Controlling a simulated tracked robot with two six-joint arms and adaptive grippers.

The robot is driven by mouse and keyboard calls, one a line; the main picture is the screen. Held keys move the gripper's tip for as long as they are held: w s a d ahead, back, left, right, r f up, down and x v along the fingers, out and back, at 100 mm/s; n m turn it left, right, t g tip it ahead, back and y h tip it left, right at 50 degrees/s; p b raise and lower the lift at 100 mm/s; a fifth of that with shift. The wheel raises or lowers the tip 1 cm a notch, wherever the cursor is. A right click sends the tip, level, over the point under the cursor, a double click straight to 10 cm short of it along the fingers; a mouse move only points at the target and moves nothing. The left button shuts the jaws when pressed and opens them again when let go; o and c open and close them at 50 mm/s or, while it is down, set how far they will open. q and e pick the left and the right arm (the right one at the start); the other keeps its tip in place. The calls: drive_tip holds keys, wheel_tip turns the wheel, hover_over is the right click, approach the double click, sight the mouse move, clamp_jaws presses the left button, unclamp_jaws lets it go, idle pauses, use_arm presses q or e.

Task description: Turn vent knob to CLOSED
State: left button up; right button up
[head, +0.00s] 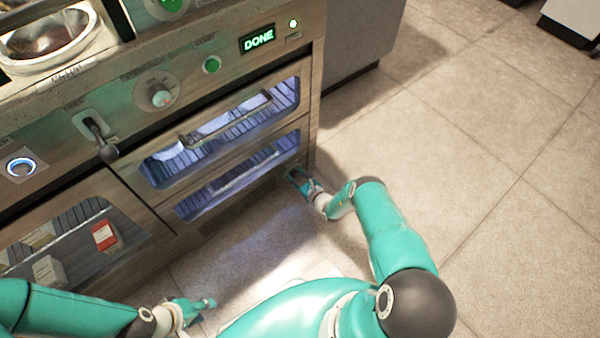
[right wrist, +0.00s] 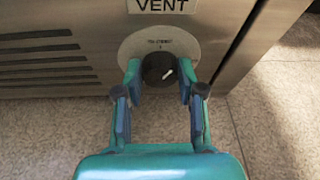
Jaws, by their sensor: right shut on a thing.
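My right gripper (right wrist: 159,75) is shut on the vent knob, one finger on each side. In the head view my right gripper (head: 302,184) is at the oven's lower right corner and hides the knob. My left gripper (head: 206,304) is low over the floor, away from the oven; its finger gap is unclear.
The oven front has two glass drawers with a handle (head: 225,118), a large dial (head: 160,92), a lever (head: 100,138) and a lit DONE display (head: 258,39). Vent slots (right wrist: 40,68) lie left of the knob. The tiled floor (head: 480,170) to the right is clear.

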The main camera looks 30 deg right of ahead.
drive_tip(key=shift+s+f+n+h, duration=0.2)
drive_tip(key=shift+f+n+h, duration=0.25)
drive_tip(key=shift+n, duration=0.45)
drive_tip(key=shift+r+n+t+h, duration=0.1)
drive_tip(key=shift+n+t+h, duration=0.2)
drive_tip(key=shift+n+h, duration=0.65)
drive_tip(key=shift+n, duration=0.35)
drive_tip(key=o, duration=1.1)
drive_tip(key=shift+a, duration=0.1)
drive_tip(key=shift+w+r+y, duration=0.1)
drive_tip(key=shift+y, duration=0.2)
drive_tip(key=shift+r, duration=0.1)
drive_tip(key=v, duration=1.2)
drive_tip(key=shift+f, duration=0.2)
